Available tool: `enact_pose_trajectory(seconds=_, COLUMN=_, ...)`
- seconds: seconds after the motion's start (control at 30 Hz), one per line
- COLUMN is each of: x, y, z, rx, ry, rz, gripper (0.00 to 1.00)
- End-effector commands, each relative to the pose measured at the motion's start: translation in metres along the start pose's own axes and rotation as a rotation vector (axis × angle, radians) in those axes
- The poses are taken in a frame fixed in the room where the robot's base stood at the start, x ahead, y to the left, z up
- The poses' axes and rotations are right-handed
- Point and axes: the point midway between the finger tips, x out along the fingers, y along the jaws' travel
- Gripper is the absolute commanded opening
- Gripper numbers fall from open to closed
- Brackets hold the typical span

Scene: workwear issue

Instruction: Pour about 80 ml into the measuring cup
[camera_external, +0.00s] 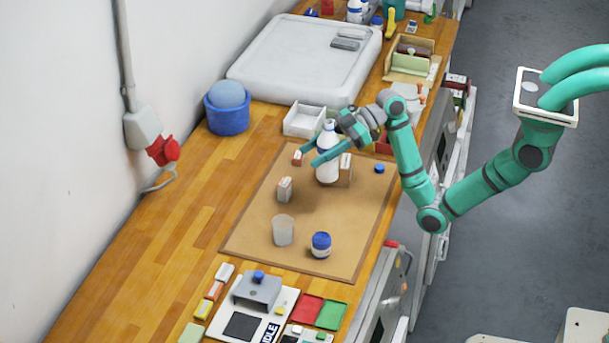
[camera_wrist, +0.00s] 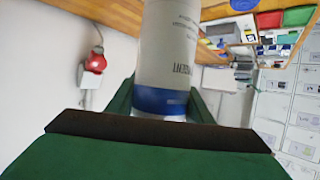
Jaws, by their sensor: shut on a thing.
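A white bottle (camera_external: 327,166) stands upright between the fingers of my gripper (camera_external: 312,156), over the far part of the brown mat. I cannot tell whether its base touches the mat. In the wrist view the bottle (camera_wrist: 168,45) fills the middle, with dark print and a blue band, and the green fingers of my gripper (camera_wrist: 160,105) close on both sides of it. The translucent measuring cup (camera_external: 283,230) stands on the near part of the mat, apart from the bottle. Its contents cannot be made out.
The brown mat (camera_external: 250,238) also bears a blue-lidded jar (camera_external: 320,245) beside the cup, a small box (camera_external: 284,190), and a small blue cap (camera_external: 379,168). A white tray (camera_external: 303,121) and a blue bucket (camera_external: 227,116) are farther back.

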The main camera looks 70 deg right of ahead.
Motion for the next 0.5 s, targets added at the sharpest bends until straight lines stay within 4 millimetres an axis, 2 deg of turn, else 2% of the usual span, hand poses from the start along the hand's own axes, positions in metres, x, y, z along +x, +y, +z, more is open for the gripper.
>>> enact_pose_trajectory(seconds=0.5, x=0.092, y=-0.016, z=-0.016, rx=0.097, ry=0.000, rz=0.238, gripper=0.16)
